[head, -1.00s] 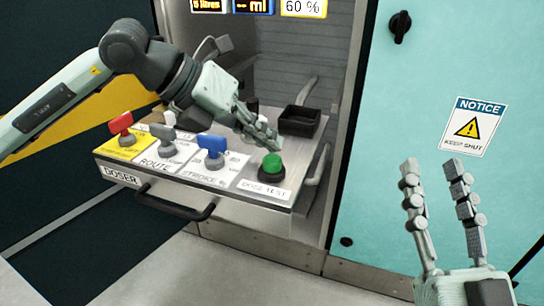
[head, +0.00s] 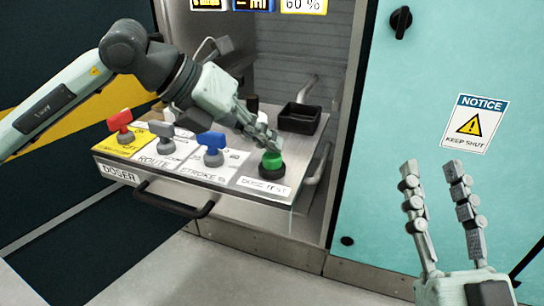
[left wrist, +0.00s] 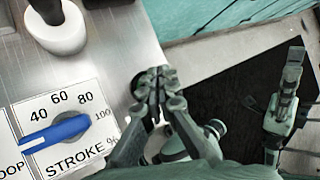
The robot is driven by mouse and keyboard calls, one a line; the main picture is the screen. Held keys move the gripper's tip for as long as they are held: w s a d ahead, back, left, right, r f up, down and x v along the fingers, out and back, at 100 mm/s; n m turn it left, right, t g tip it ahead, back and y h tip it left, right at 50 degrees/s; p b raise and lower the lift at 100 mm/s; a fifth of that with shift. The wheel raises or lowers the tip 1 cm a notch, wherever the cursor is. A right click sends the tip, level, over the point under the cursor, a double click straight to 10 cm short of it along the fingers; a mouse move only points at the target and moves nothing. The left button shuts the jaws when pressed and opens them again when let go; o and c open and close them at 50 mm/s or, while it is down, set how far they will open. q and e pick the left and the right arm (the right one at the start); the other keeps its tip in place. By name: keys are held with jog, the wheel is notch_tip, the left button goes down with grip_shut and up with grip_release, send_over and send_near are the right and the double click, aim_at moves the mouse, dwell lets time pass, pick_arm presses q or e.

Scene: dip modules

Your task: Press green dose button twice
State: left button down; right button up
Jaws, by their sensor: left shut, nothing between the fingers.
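The green dose button (head: 272,160) sits in a black collar at the right front of the doser panel (head: 233,168), behind the "DOSE TEST" label. My left gripper (head: 270,146) is shut and empty, its fingertips right at the top of the button and partly covering it. I cannot tell whether they touch it. In the left wrist view the shut fingers (left wrist: 158,88) show, and the button is hidden behind them. My right gripper (head: 433,168) is open and empty, in front of the teal door, well away from the panel.
Red (head: 121,123), grey (head: 162,137) and blue (head: 211,146) knobs stand left of the button; the blue one is closest. A black tray (head: 299,118) lies behind it. A black handle (head: 176,203) runs along the panel front. The teal door (head: 400,110) carries a notice sign.

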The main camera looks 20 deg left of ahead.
aim_at(267, 155)
pick_arm(q)
jog(key=shift+f+b, duration=0.6)
jog(key=shift+f, duration=0.05)
dwell(0.8)
jog(key=shift+r, duration=0.1)
jog(key=shift+r+p, duration=0.75)
jog(key=shift+r, duration=0.25)
jog(key=shift+r, duration=0.1)
notch_tip(267, 155, up, 5)
jog(key=p, duration=0.4)
dwell(0.9)
dwell(0.8)
